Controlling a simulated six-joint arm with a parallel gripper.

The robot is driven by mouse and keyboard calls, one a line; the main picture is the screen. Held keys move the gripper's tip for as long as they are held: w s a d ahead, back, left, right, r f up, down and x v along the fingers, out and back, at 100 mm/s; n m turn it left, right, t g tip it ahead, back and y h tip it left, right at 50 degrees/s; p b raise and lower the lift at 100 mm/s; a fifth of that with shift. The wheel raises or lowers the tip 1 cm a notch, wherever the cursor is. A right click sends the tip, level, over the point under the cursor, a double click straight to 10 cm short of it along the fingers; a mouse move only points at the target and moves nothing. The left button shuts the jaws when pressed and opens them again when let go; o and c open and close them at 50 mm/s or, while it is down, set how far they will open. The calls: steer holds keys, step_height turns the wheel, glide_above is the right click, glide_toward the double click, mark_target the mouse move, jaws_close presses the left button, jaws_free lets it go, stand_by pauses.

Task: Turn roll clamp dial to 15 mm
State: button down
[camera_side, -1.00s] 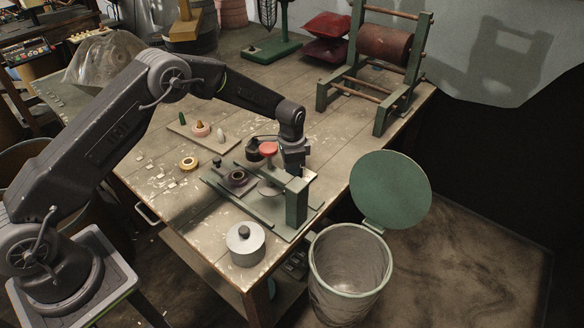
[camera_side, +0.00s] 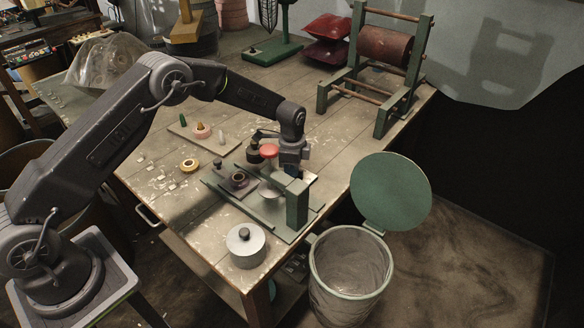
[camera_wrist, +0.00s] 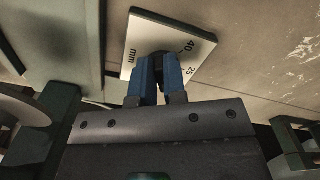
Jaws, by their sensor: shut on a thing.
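The roll clamp dial shows in the wrist view as a pale square plate (camera_wrist: 146,32) with the printed marks "40", "25" and "mm". A dark knob (camera_wrist: 159,62) sits at its middle, mostly covered by my fingers. My gripper (camera_wrist: 159,76) has its two blue fingers shut on the knob. The 15 mark and any pointer are hidden or too small to read. In the side view my gripper (camera_side: 292,173) is low over the green winding fixture (camera_side: 250,207), behind its upright post (camera_side: 297,204).
A lidded grey pot (camera_side: 245,245) sits at the table's front corner. A bin (camera_side: 350,270) with a raised green lid (camera_side: 390,190) stands beyond the edge.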

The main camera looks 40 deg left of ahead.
steer(key=c, duration=1.2)
jaws_free()
step_height(320, 180, up, 14)
steer(key=shift+f, duration=0.1)
